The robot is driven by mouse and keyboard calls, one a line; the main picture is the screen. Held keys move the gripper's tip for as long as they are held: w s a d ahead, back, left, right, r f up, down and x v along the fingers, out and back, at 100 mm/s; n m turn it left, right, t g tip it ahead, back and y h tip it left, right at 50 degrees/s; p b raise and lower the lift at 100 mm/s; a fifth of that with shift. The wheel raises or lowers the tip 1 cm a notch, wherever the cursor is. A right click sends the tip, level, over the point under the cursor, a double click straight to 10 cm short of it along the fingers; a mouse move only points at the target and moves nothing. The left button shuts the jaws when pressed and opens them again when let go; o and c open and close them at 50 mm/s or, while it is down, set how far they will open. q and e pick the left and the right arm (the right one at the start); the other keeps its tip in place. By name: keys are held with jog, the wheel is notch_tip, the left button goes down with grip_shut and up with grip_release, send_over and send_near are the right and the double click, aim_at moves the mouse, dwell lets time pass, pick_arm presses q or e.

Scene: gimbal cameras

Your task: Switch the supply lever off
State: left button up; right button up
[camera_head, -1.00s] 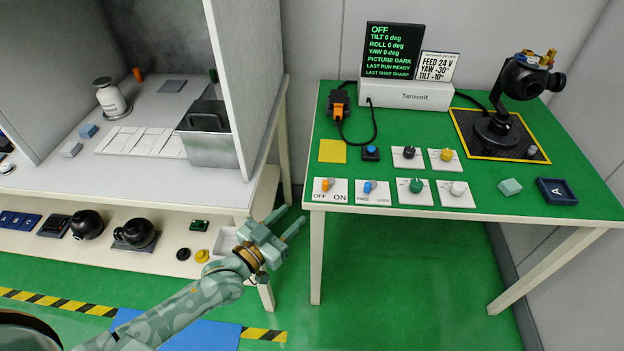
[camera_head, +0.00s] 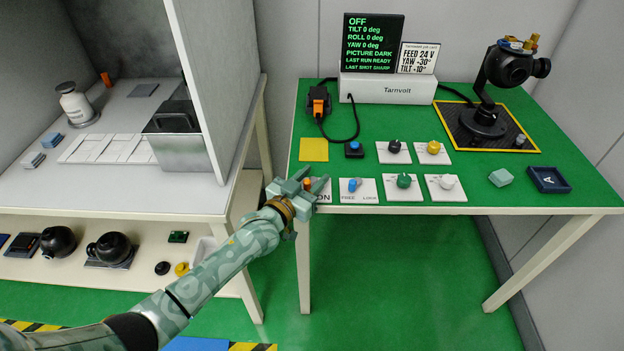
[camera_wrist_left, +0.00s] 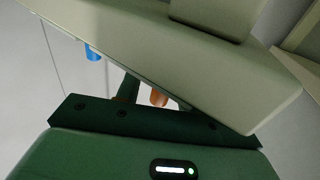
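The supply lever is the small orange lever (camera_head: 308,183) on the white OFF/ON plate (camera_head: 324,196) at the table's front left corner. My left gripper (camera_head: 314,179) is over this plate, its fingers apart, with the orange lever showing between them. I cannot tell whether they touch it. The fingers hide most of the plate and the word OFF; part of ON shows. In the left wrist view the orange lever (camera_wrist_left: 158,97) shows close to the gripper, partly covered. Which way it leans is unclear. My right gripper is not in view.
A blue FREE/LOCK lever (camera_head: 354,185) stands just right of my gripper, with green (camera_head: 403,181) and white (camera_head: 446,182) knobs beyond. A yellow square (camera_head: 314,150) lies behind. The black display (camera_head: 372,42) reads OFF. A camera gimbal (camera_head: 487,122) stands at the right.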

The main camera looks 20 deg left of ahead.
pick_arm(q)
jog(key=shift+c, duration=0.4)
grip_shut()
jog(key=shift+a+f+m+g+h+b, duration=0.15)
jog(key=shift+m+g+h+b, duration=0.15)
jog(key=shift+m+h+b, duration=0.35)
jog(key=shift+h, duration=0.45)
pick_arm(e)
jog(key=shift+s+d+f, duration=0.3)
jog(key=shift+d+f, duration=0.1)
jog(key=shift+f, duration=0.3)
pick_arm(q)
jog(key=shift+c, duration=0.2)
grip_release()
jog(key=shift+o, duration=0.6)
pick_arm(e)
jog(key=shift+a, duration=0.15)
pick_arm(q)
jog(key=shift+s, duration=0.1)
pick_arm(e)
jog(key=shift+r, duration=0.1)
